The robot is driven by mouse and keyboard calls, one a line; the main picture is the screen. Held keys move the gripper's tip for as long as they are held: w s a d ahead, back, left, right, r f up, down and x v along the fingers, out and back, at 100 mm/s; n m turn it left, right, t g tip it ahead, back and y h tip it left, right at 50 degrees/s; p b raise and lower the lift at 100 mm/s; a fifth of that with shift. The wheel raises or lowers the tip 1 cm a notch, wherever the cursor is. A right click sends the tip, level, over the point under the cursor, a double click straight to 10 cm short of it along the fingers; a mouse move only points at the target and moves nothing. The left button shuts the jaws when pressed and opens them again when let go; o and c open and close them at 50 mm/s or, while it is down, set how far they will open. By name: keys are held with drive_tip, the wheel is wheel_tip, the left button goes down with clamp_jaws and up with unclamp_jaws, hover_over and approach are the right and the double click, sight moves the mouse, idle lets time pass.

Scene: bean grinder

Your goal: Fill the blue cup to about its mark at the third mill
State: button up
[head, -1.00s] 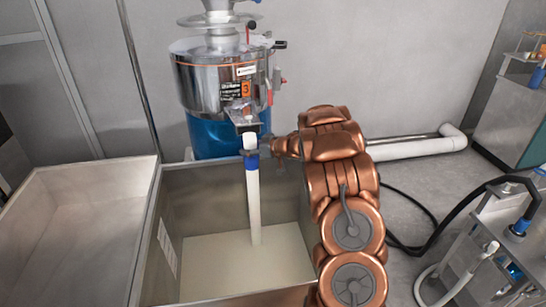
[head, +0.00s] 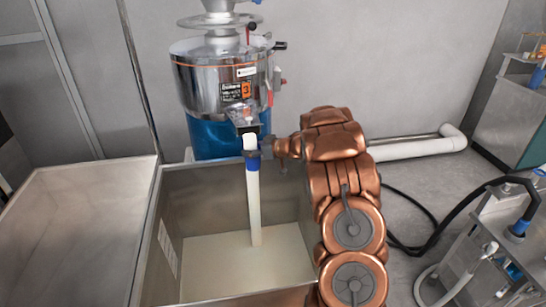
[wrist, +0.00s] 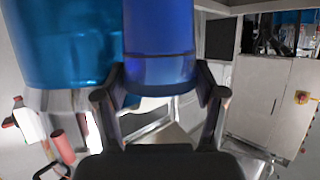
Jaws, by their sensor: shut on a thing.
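The third mill (head: 213,80), steel with an orange 3 label, stands at the back above a blue drum. White liquid pours from its spout (head: 247,128) in a long stream (head: 254,210) down into the steel tank. My gripper (head: 268,149) is at the spout from the right, shut on the blue cup (head: 252,164), which shows small just below the spout. In the wrist view the cup (wrist: 160,30) is upright between both fingers (wrist: 163,80), with a dark line around its lower part. The cup's inside and fill level are hidden.
The open steel tank (head: 150,235) holds a pale liquid (head: 235,268) below the cup. An empty-looking steel basin (head: 75,225) adjoins it on the left. A white pipe (head: 415,150) runs behind my arm. A metal unit with a black hose (head: 500,185) stands at the right.

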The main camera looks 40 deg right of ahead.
drive_tip(key=s+d+p, duration=0.3)
drive_tip(key=d+p, duration=0.2)
drive_tip(key=d, duration=0.2)
drive_tip(key=shift+s, duration=0.2)
idle(0.9)
